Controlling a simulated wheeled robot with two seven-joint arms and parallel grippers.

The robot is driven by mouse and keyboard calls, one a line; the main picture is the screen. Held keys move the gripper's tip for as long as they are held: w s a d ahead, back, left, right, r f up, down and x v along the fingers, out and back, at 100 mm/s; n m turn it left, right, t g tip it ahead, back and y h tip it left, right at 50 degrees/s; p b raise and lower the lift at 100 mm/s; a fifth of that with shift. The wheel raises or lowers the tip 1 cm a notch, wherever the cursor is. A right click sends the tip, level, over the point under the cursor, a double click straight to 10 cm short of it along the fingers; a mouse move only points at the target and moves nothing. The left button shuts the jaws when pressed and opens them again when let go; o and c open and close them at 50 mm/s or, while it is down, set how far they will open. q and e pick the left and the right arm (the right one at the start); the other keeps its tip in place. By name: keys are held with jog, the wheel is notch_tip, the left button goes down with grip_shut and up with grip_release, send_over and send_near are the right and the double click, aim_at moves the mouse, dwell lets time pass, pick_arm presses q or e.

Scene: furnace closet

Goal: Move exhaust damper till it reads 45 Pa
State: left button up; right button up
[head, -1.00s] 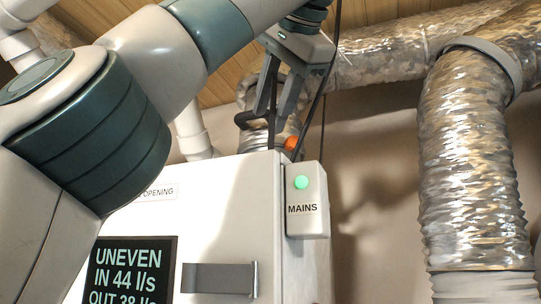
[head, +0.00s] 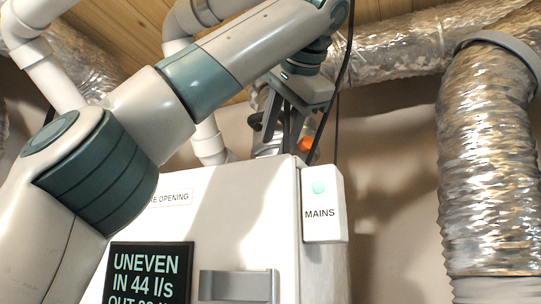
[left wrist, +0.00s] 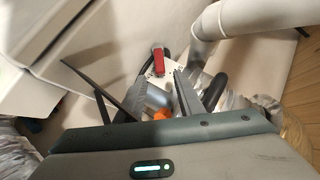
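My left gripper (head: 282,135) is behind the white cabinet's top edge, by a dark handle-like part and an orange knob (head: 306,144). In the left wrist view the two fingers (left wrist: 145,95) stand apart with nothing clearly held between them. The orange knob (left wrist: 160,114) shows low between them, with a red piece (left wrist: 158,60) on a pale marked plate beyond. Which part is the exhaust damper's handle is hard to tell. The dark display (head: 150,275) reads "UNEVEN IN 44 l/s", its OUT line cut off; no Pa reading shows. My right gripper is out of view.
The white cabinet (head: 235,230) carries a grey handle (head: 238,286) and a MAINS box (head: 321,205) with a green light. A foil duct (head: 487,170) stands at the right. White pipes (head: 55,80) run at the left. A black cable hangs near the gripper.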

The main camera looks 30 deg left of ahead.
pick_arm(q)
jog(key=p+x, duration=0.2)
jog(key=x, duration=0.4)
grip_shut()
